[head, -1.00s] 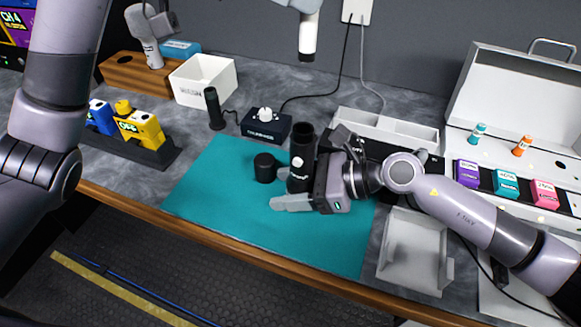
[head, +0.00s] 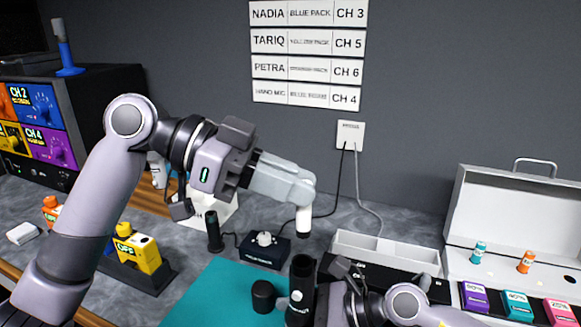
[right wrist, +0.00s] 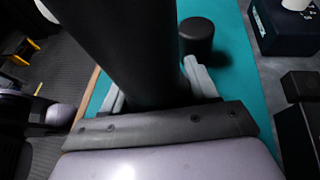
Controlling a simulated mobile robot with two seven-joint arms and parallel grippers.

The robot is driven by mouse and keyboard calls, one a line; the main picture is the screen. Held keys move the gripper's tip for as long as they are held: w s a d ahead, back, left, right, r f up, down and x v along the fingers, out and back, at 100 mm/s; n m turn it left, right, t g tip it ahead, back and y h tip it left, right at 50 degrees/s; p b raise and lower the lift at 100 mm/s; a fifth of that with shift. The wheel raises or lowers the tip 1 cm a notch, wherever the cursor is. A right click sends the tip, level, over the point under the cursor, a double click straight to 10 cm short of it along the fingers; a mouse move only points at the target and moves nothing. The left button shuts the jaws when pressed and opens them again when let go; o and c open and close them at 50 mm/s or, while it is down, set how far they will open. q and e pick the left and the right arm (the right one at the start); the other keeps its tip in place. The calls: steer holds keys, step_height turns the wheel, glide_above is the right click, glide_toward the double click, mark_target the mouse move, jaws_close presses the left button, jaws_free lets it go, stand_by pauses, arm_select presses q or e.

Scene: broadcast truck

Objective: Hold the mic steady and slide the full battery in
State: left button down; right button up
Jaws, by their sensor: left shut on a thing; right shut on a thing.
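The mic body (head: 299,293) is a dark open-topped tube standing upright on the teal mat (head: 208,290). My right gripper (head: 298,303) is shut around it; in the right wrist view the tube (right wrist: 125,45) stands between the two pale fingers (right wrist: 158,92). My left gripper (head: 300,188) is shut on the battery (head: 303,216), a white cylinder with a dark lower end. The battery hangs upright, apart from the mic and a little above its open mouth in the picture. A short black cap (head: 263,295) sits on the mat left of the mic.
A dark box with a white knob (head: 262,250) stands behind the mat. A black upright cylinder (head: 213,232) is left of it. A white tray (head: 385,250) and an open case (head: 500,225) are at right. Yellow packs (head: 138,252) stand at left.

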arm_select(q)
steer(key=shift+f, duration=1.8)
steer(key=shift+f, duration=2.05)
steer(key=c, duration=1)
jaws_free()
steer(key=v, duration=1.2)
arm_select(e)
steer(key=o, duration=1.4)
